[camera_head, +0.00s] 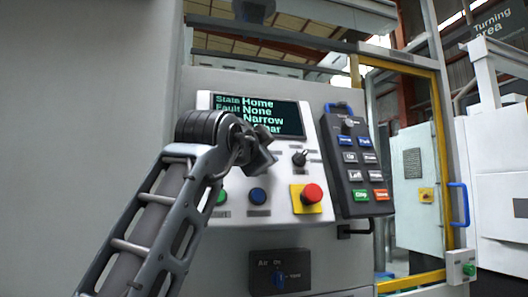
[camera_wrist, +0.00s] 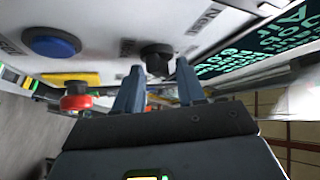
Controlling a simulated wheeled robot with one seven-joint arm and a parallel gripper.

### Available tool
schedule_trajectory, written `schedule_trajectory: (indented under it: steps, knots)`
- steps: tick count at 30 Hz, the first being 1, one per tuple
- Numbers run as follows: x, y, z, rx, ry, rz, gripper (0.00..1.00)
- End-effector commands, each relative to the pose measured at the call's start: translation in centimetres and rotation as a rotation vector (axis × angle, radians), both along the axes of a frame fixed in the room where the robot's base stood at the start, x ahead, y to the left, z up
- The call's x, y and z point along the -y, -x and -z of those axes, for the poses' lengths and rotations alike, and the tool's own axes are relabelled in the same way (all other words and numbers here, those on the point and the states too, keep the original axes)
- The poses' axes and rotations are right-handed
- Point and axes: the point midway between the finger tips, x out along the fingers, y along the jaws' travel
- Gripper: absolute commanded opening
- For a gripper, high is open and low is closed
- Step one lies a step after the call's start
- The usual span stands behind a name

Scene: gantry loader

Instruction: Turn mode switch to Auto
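A black rotary knob (camera_wrist: 157,58) on the white panel shows in the wrist view, just ahead of and between my two fingertips. My gripper (camera_wrist: 158,80) is open, its fingers apart with nothing visibly held. Contact with the knob cannot be made out. In the head view my gripper (camera_head: 262,152) is at the panel below the display, hiding the panel behind it. Another black selector switch (camera_head: 299,158) stands to its right, above the red emergency stop.
The display (camera_head: 258,115) reads Home, None, Narrow, with its last line partly hidden. A blue button (camera_head: 258,195), a green button (camera_head: 222,197) and a red emergency stop (camera_head: 312,194) sit below. A black pendant (camera_head: 355,165) hangs at right. A lower switch box (camera_head: 280,273) is underneath.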

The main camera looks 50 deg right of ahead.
Motion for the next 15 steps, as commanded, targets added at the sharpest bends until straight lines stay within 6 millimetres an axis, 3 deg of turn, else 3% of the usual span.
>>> schedule_trajectory:
  steps: [5,15]
  knots:
    - [-0.5,0.2,-0.1,0.003,0.002,0.000,0.39]
    - [-5.4,1.9,0.4,0.001,0.002,-0.003,0.39]
